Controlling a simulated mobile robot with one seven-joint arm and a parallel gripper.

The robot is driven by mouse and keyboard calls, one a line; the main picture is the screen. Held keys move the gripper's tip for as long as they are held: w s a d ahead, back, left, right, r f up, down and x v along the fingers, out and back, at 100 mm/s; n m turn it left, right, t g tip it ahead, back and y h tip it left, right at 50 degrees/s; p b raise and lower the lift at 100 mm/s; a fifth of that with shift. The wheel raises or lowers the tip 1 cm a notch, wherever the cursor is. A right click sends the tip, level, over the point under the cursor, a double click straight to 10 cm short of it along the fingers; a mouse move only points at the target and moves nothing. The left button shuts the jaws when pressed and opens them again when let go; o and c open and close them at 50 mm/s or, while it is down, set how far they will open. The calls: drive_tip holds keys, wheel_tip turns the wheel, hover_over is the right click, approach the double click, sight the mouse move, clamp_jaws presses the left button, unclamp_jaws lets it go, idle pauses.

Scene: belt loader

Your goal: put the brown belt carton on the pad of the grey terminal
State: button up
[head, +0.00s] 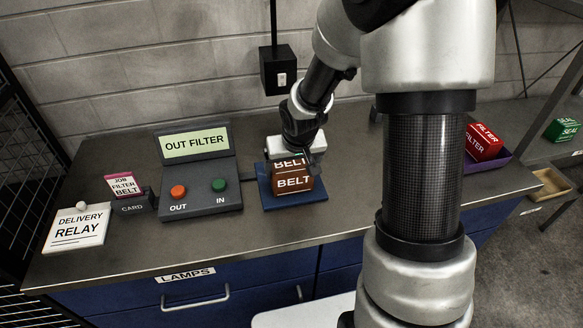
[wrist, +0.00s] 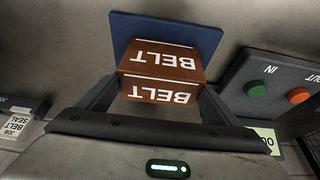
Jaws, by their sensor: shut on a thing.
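The brown carton marked BELT (head: 292,183) is at the blue pad (head: 266,199), which lies on the bench right of the grey terminal (head: 199,184). The terminal's screen reads OUT FILTER. My gripper (head: 297,160) is above the carton and shut on it. In the wrist view the brown carton (wrist: 160,90) sits between the two fingers, with the blue pad (wrist: 135,28) behind it. The carton looks upright and over the pad; I cannot tell whether its underside touches the pad.
The terminal has an orange OUT button (head: 178,192) and a green IN button (head: 219,185). A DELIVERY RELAY sign (head: 77,227) lies at the left. Red FILTER cartons (head: 483,141) stand at the right, a green SEAL carton (head: 562,129) beyond.

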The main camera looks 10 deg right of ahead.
drive_tip(key=shift+r, duration=0.1)
drive_tip(key=o, duration=1.2)
drive_tip(key=shift+s+r, duration=0.1)
drive_tip(key=shift+r, duration=0.2)
drive_tip(key=p+v, duration=0.2)
drive_tip(key=v, duration=0.9)
drive_tip(key=shift+s+r, duration=0.15)
drive_tip(key=shift+s, duration=0.05)
